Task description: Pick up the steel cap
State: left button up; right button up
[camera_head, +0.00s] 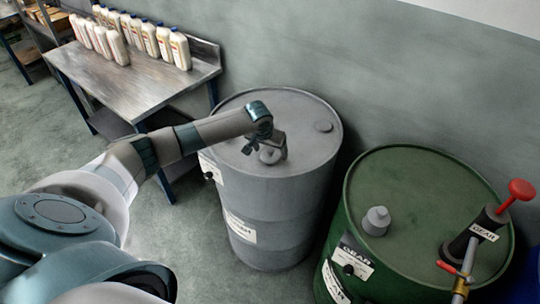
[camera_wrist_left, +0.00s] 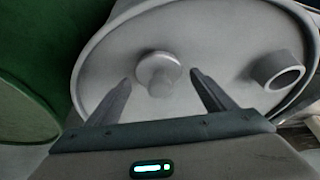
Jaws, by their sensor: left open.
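The steel cap, a round grey disc with a raised knob, lies on top of the grey drum (camera_head: 300,165). In the left wrist view the steel cap (camera_wrist_left: 158,72) sits between and a little beyond my two fingertips, with no visible contact. In the head view the steel cap (camera_head: 271,156) is partly covered by the gripper. My left gripper (camera_head: 263,148) is open and empty, pointing down over the drum top. Its spread fingers also show in the left wrist view (camera_wrist_left: 163,86). My right gripper is out of view.
An open pipe neck (camera_wrist_left: 278,76) stands on the drum top beside the cap. A flat bung (camera_head: 323,126) lies farther back. A green drum (camera_head: 400,180) with a grey cap (camera_head: 376,221) and red-handled pump (camera_head: 519,190) stands right. A metal table (camera_head: 115,85) holds several bottles.

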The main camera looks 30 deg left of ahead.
pick_arm(q)
jog(key=c, duration=1.3)
jog(key=shift+r, duration=0.15)
jog(key=shift+w+r+b, duration=0.1)
jog(key=shift+r+b, duration=0.4)
jog(key=shift+r, duration=0.1)
notch_tip(320, 180, up, 2)
jog(key=shift+r+b, duration=0.25)
jog(key=shift+b, duration=0.5)
jog(key=shift+w+d+r+b, duration=0.75)
jog(key=shift+w+d+r, duration=0.35)
jog(key=shift+d, duration=0.55)
jog(key=shift+w+d+r+b, duration=0.7)
jog(key=shift+w+d+r, duration=0.4)
jog(key=shift+d, duration=0.6)
jog(key=shift+w+d+r+b, duration=0.8)
jog(key=shift+d+r, duration=0.55)
jog(key=shift+d, duration=0.3)
